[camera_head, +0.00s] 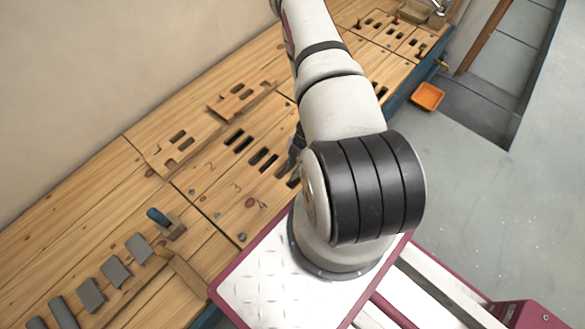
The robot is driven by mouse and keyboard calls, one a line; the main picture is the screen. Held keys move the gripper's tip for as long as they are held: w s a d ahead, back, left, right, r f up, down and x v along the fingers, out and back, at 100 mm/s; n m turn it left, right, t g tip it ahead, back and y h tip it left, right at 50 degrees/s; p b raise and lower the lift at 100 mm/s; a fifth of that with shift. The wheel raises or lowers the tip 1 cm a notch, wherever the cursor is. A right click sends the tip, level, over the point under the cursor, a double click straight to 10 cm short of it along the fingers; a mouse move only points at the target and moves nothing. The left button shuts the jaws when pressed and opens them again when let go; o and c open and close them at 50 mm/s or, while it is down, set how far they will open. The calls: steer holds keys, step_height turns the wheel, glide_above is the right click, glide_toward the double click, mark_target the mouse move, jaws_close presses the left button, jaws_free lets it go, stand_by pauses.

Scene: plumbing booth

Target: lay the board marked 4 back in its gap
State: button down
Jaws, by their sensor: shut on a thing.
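My gripper (296,150) shows only as a dark sliver at the left edge of my arm, low over the slotted part of the bench. It is shut on what seems to be a board, but my arm hides the fingertips and most of what they hold. I cannot read a 4 anywhere. The boards marked 2 (212,172) and 3 (232,195) lie in the bench top to the left of the gripper. Dark slots show beside the gripper. I cannot see the gap clearly.
A loose-looking slotted board (240,101) lies askew near the wall. A blue-handled tool (160,219) and several grey plates (116,271) are at the lower left of the bench. An orange tray (428,97) is on the floor at right. The floor beyond is clear.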

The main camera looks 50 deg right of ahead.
steer(key=shift+f+b, duration=1.15)
steer(key=shift+f, duration=0.55)
steer(key=shift+f+b, duration=1.35)
steer(key=shift+f, duration=0.4)
steer(key=c, duration=1.4)
jaws_free()
steer(key=v, duration=1.2)
steer(key=shift+d, duration=0.1)
